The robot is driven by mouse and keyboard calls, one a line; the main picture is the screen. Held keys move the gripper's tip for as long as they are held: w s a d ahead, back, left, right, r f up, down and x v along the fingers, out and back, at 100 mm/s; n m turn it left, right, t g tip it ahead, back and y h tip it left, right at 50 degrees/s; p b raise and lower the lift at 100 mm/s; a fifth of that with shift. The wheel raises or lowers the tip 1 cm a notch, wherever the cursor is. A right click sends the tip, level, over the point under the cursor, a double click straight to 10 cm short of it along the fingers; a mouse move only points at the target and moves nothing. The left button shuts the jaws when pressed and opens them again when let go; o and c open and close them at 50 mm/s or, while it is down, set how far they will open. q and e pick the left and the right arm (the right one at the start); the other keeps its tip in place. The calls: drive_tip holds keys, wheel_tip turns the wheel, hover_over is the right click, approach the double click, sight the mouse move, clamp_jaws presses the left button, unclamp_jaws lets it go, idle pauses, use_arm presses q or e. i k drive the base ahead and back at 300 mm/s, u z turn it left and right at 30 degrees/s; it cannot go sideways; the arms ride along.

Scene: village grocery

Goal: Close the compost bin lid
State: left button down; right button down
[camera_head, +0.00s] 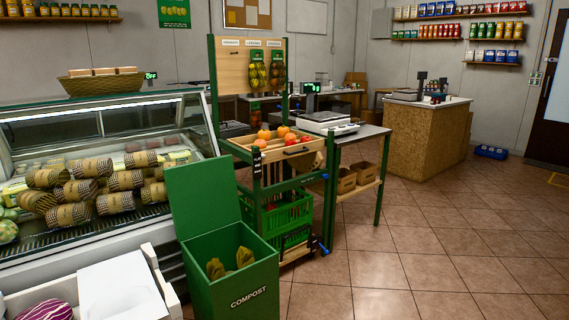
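The green compost bin (240,290) stands on the tiled floor at the lower middle, with "COMPOST" in white on its front. Its lid (203,196) is open and stands upright, leaning slightly back, at the bin's far left edge. Some yellow-green scraps (230,264) show inside the open top. The bottom of the bin is cut off by the frame. Neither of my grippers is in view.
A glass display counter (100,125) with wrapped goods stands left of the bin. A white crate (154,265) and a purple striped item (45,310) lie at bottom left. A produce stand (290,150) is behind the bin. Floor (400,270) to the right is clear.

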sight(203, 194)
drive_tip(key=z, duration=0.85)
drive_tip(key=i, duration=3.45)
drive_tip(key=u, duration=1.6)
